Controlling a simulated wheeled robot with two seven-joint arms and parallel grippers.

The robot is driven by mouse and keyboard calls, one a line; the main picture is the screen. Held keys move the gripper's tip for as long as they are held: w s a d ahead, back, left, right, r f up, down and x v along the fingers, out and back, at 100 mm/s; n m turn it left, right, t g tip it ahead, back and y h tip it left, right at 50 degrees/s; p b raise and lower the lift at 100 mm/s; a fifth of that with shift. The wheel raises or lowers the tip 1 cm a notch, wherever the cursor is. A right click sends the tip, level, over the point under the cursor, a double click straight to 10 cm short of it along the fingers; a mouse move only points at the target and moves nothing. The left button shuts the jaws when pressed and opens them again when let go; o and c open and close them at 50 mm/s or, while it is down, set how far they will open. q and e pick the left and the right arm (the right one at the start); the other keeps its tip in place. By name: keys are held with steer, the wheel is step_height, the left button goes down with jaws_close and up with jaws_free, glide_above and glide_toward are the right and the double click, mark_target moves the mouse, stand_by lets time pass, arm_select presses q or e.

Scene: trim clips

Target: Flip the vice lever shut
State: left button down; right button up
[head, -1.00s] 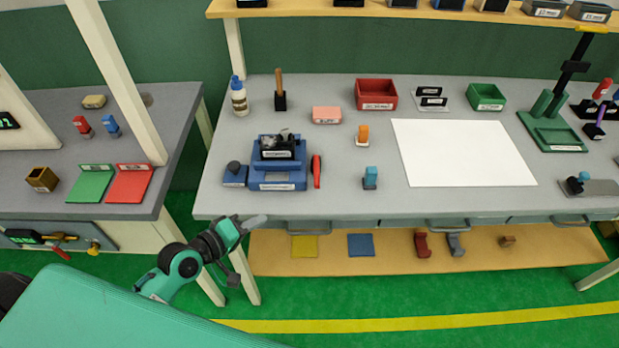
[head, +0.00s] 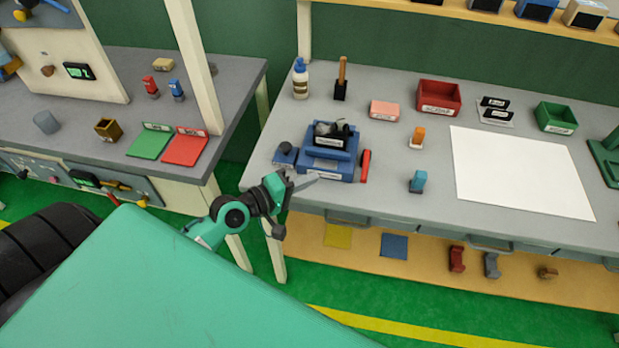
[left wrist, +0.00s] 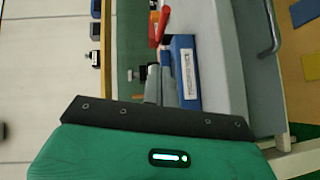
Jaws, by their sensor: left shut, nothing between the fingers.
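The blue vice (head: 328,164) sits near the front left edge of the grey workbench, with dark parts on top and a white label on its front. Its red lever (head: 365,166) is at the vice's right side; its exact tilt is hard to tell. In the left wrist view the vice (left wrist: 186,72) and the red lever (left wrist: 161,24) show beyond the fingers. My left gripper (head: 314,178) is shut and empty, just in front of the vice and left of the lever. I cannot tell whether it touches the vice. My right gripper is not in view.
A blue block (head: 417,181) stands right of the lever, and an orange-topped item (head: 418,137) stands behind it. A white sheet (head: 515,172) lies farther right. A bottle (head: 300,79) stands behind the vice. The workbench (head: 395,199) is clear just right of the lever.

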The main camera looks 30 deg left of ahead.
mark_target(364, 171)
arm_select(q)
steer(key=p+x, duration=0.1)
steer(key=x, duration=0.2)
steer(key=p+x, duration=0.1)
steer(key=x, duration=0.3)
steer(key=shift+w+d+r, duration=0.15)
steer(key=shift+w+d, duration=0.05)
steer(key=shift+w, duration=0.05)
steer(key=shift+w+d+f+p, duration=0.15)
steer(key=shift+d+p, duration=0.1)
steer(key=shift+d, duration=0.3)
steer(key=shift+w+d+f+p, duration=0.15)
steer(key=shift+w+d+p, duration=0.1)
steer(key=shift+d, duration=0.35)
steer(key=shift+w+d+f, duration=0.1)
steer(key=shift+d+f, duration=0.15)
steer(key=shift+d, duration=0.45)
